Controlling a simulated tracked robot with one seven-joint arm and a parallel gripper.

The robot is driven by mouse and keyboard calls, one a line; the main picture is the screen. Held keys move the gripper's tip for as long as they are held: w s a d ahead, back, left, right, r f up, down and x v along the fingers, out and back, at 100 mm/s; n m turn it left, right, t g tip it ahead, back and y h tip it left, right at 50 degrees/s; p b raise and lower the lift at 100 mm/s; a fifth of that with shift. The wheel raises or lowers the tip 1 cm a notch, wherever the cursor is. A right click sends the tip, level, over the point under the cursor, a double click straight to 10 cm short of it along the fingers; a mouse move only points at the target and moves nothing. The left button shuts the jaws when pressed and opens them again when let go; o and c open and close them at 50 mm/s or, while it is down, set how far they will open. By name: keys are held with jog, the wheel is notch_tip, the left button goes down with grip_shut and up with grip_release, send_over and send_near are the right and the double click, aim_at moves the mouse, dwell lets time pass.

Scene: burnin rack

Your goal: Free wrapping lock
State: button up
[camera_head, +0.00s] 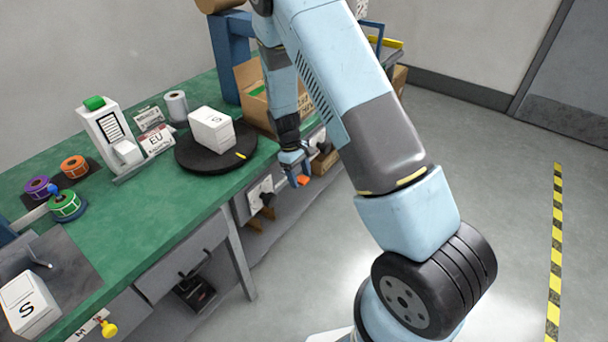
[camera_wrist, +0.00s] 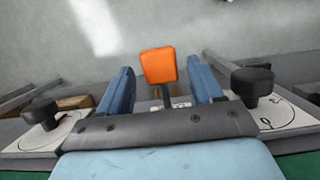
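An orange lever head (camera_wrist: 158,65) on a dark stem stands between the two blue fingers of my gripper (camera_wrist: 163,85) in the wrist view, with a gap on each side. I take it for the wrapping lock. In the head view my gripper (camera_head: 296,168) is at the bench's front side, below the green top, and the orange piece (camera_head: 303,181) shows at its tip. The fingers are apart. The lever's base is mostly hidden behind my gripper body in the wrist view.
Black knobs on white dial plates flank the lever, left (camera_wrist: 40,109) and right (camera_wrist: 252,84). A drawer (camera_head: 181,258) is nearer me. The floor to the right is clear.

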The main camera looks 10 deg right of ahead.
aim_at(302, 179)
jog(key=v, duration=1.3)
jog(key=shift+w+r, duration=0.15)
jog(key=shift+r, duration=0.15)
jog(key=shift+s+d+t+y, duration=1)
jog(key=shift+s+d, duration=0.5)
jog(key=shift+s, duration=0.3)
notch_tip(302, 179, down, 13)
jog(key=shift+c, duration=0.4)
grip_shut()
